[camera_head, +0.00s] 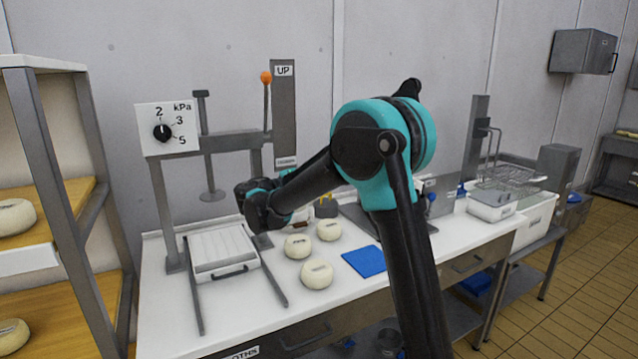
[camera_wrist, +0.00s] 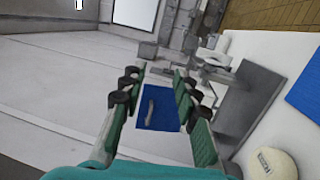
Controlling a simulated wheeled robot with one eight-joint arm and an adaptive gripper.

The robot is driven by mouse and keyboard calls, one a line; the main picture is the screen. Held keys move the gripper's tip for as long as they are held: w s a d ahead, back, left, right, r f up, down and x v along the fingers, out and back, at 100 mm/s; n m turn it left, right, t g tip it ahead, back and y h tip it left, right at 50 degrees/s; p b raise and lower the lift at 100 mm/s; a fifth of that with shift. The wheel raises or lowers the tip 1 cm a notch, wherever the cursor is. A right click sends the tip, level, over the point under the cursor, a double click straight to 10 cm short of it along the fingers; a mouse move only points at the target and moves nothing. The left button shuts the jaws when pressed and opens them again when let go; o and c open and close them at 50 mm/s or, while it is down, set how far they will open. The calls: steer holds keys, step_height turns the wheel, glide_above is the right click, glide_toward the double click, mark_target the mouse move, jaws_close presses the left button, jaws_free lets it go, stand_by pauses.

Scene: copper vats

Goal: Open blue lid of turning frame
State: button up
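In the wrist view, a blue lid (camera_wrist: 148,118) with a pale grey bar handle (camera_wrist: 150,102) shows between my gripper's fingers. My gripper (camera_wrist: 158,88) is open, with its two green fingers spread on either side of the lid in the picture. I see no contact with the handle, and the distance to it is hard to tell. In the head view, my gripper (camera_head: 264,206) is above the white table, near the press; its fingertips are not clear. My arm covers much of the area with the grey plate (camera_head: 352,215), and the lid is not clearly visible there.
Several pale cheeses (camera_head: 317,274) and a flat blue sheet (camera_head: 365,261) lie on the table (camera_head: 240,320). A press with a kPa dial (camera_head: 168,128) and a white slatted tray (camera_head: 222,250) stand left. A wire basket (camera_head: 510,177) and white tubs (camera_head: 491,205) are right.

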steer(key=s+d+f+g+y, duration=0.2)
steer(key=s+d+f+y, duration=0.2)
steer(key=d+f, duration=0.45)
steer(key=s+d+f+g+y, duration=0.1)
steer(key=s+d+f+y, duration=0.35)
steer(key=d+f, duration=0.45)
steer(key=s+a+f+m+y, duration=0.1)
steer(key=s+f+m+y, duration=0.1)
steer(key=s+f+y, duration=0.3)
steer(key=s+a+f+m+y, duration=0.1)
steer(key=s+f+y, duration=0.4)
steer(key=s+f, duration=0.6)
steer(key=s+m, duration=0.1)
steer(key=s, duration=0.1)
steer(key=shift+s+a, duration=0.3)
steer(key=shift+s, duration=0.1)
